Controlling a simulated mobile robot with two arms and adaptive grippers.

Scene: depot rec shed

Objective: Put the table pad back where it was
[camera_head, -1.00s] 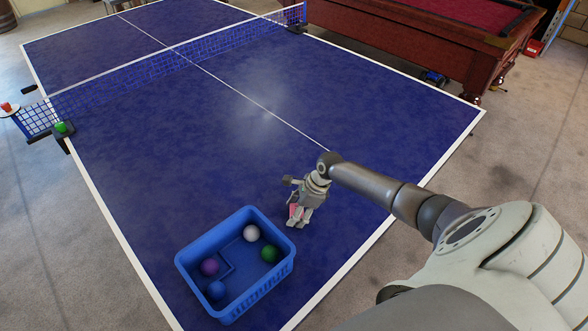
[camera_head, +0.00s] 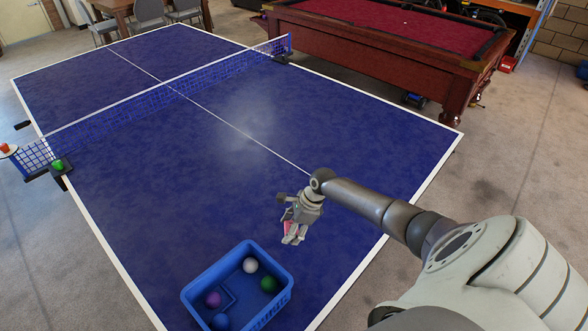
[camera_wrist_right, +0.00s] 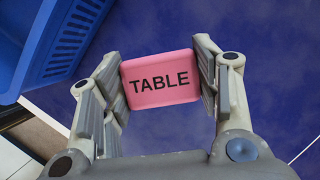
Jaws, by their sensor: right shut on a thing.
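My right gripper (camera_head: 293,232) is above the blue table tennis table (camera_head: 190,190), just right of the blue crate. It is shut on the pink table pad (camera_wrist_right: 160,79), which bears the word TABLE and sits between both fingers in the right wrist view. Only a small pink part of the pad shows in the head view, mostly hidden by the fingers. I cannot tell whether the pad touches the table. My left gripper is not in view.
The blue crate (camera_head: 272,311) holds a white ball (camera_head: 250,265), a green ball (camera_head: 269,284), a purple ball (camera_head: 212,299) and a blue ball (camera_head: 221,321). A net (camera_head: 165,95) crosses the table. A green item (camera_head: 58,165) is at its left end. A pool table (camera_head: 385,50) stands behind.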

